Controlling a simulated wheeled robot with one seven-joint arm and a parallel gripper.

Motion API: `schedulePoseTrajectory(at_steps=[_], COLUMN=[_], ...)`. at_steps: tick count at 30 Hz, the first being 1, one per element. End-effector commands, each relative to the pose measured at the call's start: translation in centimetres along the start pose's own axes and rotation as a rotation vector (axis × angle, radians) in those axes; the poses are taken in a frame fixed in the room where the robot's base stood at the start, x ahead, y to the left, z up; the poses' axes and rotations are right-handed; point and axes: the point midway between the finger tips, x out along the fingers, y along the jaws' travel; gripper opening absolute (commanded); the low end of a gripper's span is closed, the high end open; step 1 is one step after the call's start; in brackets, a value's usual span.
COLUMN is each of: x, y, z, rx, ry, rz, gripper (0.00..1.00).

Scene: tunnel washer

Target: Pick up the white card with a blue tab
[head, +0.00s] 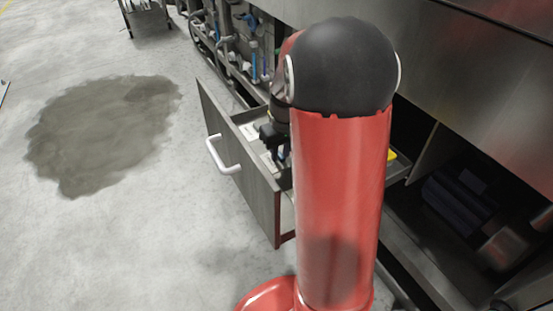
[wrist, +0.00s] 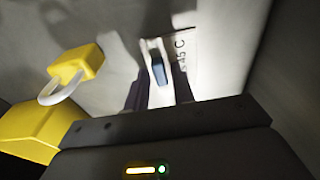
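The white card with a blue tab (wrist: 158,68) shows in the wrist view, in the drawer, with its blue tab facing up toward the camera. My gripper (wrist: 159,92) is over it, with one dark finger on each side of the card. The fingers look apart, and whether they touch the card is hard to see. In the head view my gripper (head: 270,135) reaches down into the open drawer (head: 247,185), and my red arm hides much of it. The blue tab cannot be made out there.
A white sheet marked "45 C" (wrist: 190,60) lies beside the card. A yellow padlock (wrist: 75,66) with a pale shackle and a larger yellow thing (wrist: 35,128) are at left. The drawer walls are close. The floor left of the drawer handle (head: 222,160) is clear, with a damp patch (head: 95,135).

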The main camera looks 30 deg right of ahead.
Motion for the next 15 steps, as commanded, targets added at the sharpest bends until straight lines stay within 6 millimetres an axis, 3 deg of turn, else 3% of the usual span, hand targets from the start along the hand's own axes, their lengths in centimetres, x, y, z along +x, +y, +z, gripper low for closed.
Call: schedulePoseTrajectory(at_steps=[1,5,15], x=[-0.02,-0.03,-0.17], y=[0.0,0.0,0.0], z=[-0.01,-0.01,-0.04], rx=[0.0,0.0,0.0], ry=[0.0,0.0,0.001], rz=[0.0,0.0,0.0], gripper=[0.18,0.01,0.0])
